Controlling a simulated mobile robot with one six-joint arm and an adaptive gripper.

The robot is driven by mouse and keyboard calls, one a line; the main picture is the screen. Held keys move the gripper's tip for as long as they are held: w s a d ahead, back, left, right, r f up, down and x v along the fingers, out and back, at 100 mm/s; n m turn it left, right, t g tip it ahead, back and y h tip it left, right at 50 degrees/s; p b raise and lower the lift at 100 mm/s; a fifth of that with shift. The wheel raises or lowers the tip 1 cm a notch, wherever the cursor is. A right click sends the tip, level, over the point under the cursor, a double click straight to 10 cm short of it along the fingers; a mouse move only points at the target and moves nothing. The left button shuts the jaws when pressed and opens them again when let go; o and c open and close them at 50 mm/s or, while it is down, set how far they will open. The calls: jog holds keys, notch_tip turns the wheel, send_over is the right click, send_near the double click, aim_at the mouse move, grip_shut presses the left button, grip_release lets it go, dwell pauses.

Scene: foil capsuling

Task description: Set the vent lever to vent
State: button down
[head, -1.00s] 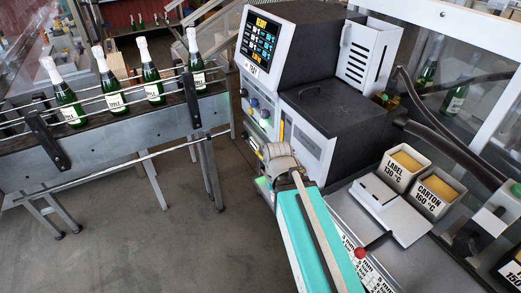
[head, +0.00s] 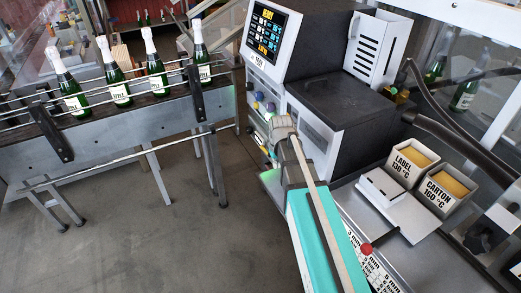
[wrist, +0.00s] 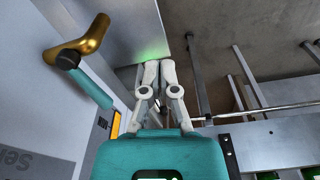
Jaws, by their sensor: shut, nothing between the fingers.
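A brass elbow-shaped lever (wrist: 88,42) with a black collar and a teal grip (wrist: 92,88) stands out from the pale machine panel at the upper left of the wrist view; I cannot read a vent marking on it. My gripper (wrist: 158,68) is shut and empty, its pale fingertips together to the right of the lever and apart from it. In the head view my gripper (head: 281,127) is in front of the machine's control face, and my arm hides part of that face. I cannot make out the lever there.
The machine (head: 335,105) has a lit screen (head: 265,32) and coloured knobs. A conveyor (head: 120,135) with several green bottles stands at left. The LABEL bin (head: 408,165) and CARTON bin (head: 442,195) stand at right. Grey floor is clear at lower left.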

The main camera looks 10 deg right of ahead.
jog(key=w+f+n+t+b, duration=0.1)
jog(key=w+f+b, duration=0.1)
jog(key=w, duration=1.2)
jog(key=w+f+n+t+b, duration=0.1)
jog(key=w+f+b, duration=0.2)
jog(key=w, duration=1.1)
jog(key=shift+a, duration=0.2)
jog(key=shift+f, duration=0.15)
jog(key=b, duration=1)
send_over(263, 148)
jog(key=a, duration=0.1)
notch_tip(263, 148, down, 10)
jog(key=shift+s+d+f+b, duration=0.15)
jog(key=shift+d+f+b, duration=0.1)
jog(key=shift+f+b, duration=0.6)
jog(key=shift+s+d+f+b, duration=0.15)
jog(key=shift+d+f+b, duration=0.05)
jog(key=shift+f+b, duration=0.6)
jog(key=shift+r, duration=0.1)
